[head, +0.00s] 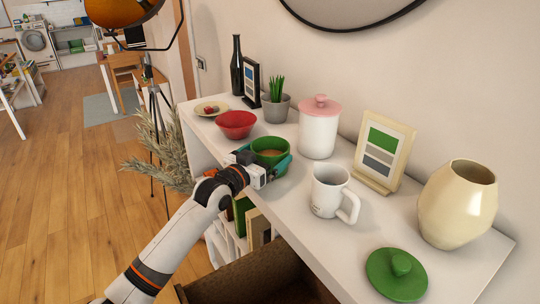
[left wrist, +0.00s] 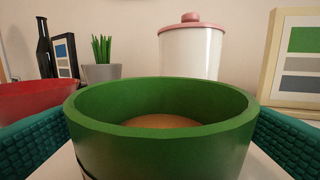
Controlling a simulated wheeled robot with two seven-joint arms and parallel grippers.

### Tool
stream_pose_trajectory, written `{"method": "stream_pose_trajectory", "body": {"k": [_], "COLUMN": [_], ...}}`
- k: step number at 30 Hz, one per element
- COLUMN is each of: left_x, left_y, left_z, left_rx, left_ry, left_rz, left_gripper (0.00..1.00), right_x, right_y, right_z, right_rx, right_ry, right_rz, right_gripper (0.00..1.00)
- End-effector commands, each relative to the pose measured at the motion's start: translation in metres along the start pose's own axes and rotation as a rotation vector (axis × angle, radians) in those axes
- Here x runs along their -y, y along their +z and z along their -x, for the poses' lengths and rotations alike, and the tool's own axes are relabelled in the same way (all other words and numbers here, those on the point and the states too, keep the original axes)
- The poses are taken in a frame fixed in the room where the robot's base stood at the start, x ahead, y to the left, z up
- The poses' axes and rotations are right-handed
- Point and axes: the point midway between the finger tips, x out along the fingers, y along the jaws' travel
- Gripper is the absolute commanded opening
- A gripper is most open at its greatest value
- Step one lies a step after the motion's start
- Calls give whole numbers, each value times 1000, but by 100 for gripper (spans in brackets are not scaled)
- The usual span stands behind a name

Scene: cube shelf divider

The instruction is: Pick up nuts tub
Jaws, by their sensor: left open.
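The nuts tub appears to be the open green tub (head: 270,147) with brown contents, standing on the white shelf top. In the left wrist view the green tub (left wrist: 160,128) fills the lower middle, its brown contents just showing over the rim. My left gripper (head: 272,163) is open, with its teal fingers on either side of the tub. Whether the fingers touch the tub I cannot tell. A green lid with a knob (head: 397,273) lies apart at the front right of the shelf top. My right gripper is not in view.
A red bowl (head: 237,125) stands just left of the tub, and a white mug (head: 331,191) to its right. Behind are a potted plant (head: 277,108), a white canister with pink lid (head: 319,130) and a picture frame (head: 383,150). A cream vase (head: 457,205) stands far right.

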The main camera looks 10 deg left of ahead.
Motion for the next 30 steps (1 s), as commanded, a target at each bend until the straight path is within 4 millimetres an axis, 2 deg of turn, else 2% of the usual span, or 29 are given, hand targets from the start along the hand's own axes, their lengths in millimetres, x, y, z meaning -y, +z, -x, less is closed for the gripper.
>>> {"method": "stream_pose_trajectory", "body": {"k": [4,13,20,27,30], "left_x": [1,1,0,0,1], "left_y": [2,0,0,2,11], "left_z": [-14,-17,-17,-17,-17], "left_rx": [1,1,1,4,8], "left_ry": [-1,-1,-1,-1,-2], "left_rz": [2,1,1,0,0], "left_gripper": [100,100,62,62,62], "right_x": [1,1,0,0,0], "right_y": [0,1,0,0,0], "right_z": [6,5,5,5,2], "right_rx": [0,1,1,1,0], "right_ry": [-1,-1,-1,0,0], "right_rz": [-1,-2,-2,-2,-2], "right_gripper": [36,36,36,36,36]}}
